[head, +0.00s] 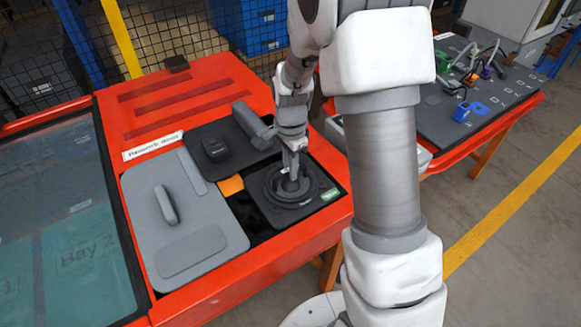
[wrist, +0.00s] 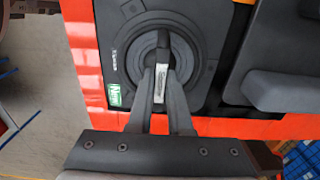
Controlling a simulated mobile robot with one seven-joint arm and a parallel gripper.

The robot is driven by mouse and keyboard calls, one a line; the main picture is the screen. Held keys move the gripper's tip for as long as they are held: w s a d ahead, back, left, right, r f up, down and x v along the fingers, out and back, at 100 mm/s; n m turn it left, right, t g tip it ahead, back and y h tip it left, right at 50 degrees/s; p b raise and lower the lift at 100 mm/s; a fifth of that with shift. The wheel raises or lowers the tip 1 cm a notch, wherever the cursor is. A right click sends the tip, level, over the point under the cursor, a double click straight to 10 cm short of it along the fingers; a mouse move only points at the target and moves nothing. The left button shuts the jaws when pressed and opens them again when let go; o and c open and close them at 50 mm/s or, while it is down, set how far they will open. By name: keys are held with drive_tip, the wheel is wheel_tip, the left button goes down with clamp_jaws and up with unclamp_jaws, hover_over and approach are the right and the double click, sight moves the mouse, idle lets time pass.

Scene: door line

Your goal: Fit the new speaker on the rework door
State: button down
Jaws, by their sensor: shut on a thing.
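The speaker (head: 283,186) is a dark, round, ringed part with a raised grip in its middle. It also shows in the wrist view (wrist: 188,52). It is at a dark square plate (head: 322,182) with a green tag reading "New" at the plate's corner. My gripper (head: 292,178) points down and is shut on the speaker's middle grip, also seen in the wrist view (wrist: 160,82). I cannot tell whether the speaker touches the plate. The rework door (head: 205,232) shows as a grey panel with a raised handle, left of the speaker, below a "Rework door" label (head: 152,146).
A dark panel with a raised block (head: 215,148) and a grey armrest-like piece (head: 252,122) lie behind the speaker. An orange patch (head: 230,185) shows between the panels. A second table (head: 470,110) with connectors is at right. A glass-topped surface (head: 60,240) is at left.

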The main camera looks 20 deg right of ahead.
drive_tip(key=shift+f, duration=0.1)
drive_tip(key=c, duration=0.8)
unclamp_jaws()
drive_tip(key=shift+o, duration=0.2)
wheel_tip(320, 180, up, 17)
drive_tip(key=p, duration=0.2)
drive_tip(key=shift+r, duration=0.2)
